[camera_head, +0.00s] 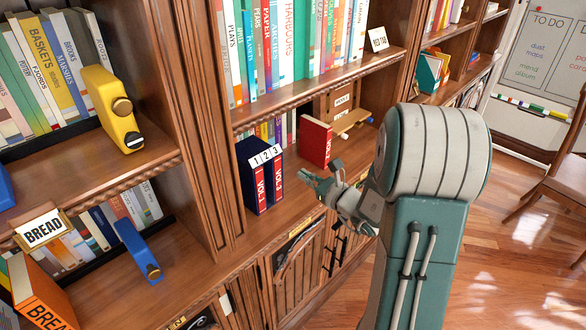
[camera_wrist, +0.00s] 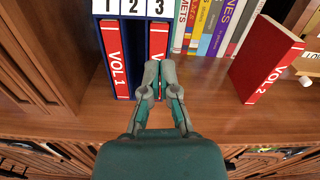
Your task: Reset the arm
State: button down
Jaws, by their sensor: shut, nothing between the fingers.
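My gripper (camera_head: 322,182) is at the end of my arm, in front of the lower bookshelf. In the wrist view my gripper (camera_wrist: 158,84) has its fingertips together with nothing between them. It points at a blue slipcase (camera_head: 249,177) labelled 1 2 3, which also shows in the wrist view (camera_wrist: 130,28). The slipcase holds red books marked VOL 1 (camera_wrist: 115,55) and, partly hidden behind the fingers, another red volume (camera_wrist: 157,42). A red book marked VOL 2 (camera_wrist: 264,66) stands apart on the shelf to the right; it also shows in the head view (camera_head: 316,143).
Shelf uprights (camera_head: 200,120) and an upper shelf edge (camera_head: 310,85) surround the bay. A yellow bookend-like object (camera_head: 108,108) and a blue one (camera_head: 137,248) stand on the left shelves. A chair (camera_head: 556,185) and a whiteboard (camera_head: 545,60) are at right, with open floor (camera_head: 510,250) before them.

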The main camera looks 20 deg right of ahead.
jog(key=v, duration=0.6)
jog(key=shift+s+d, duration=0.15)
jog(key=shift+s, duration=0.25)
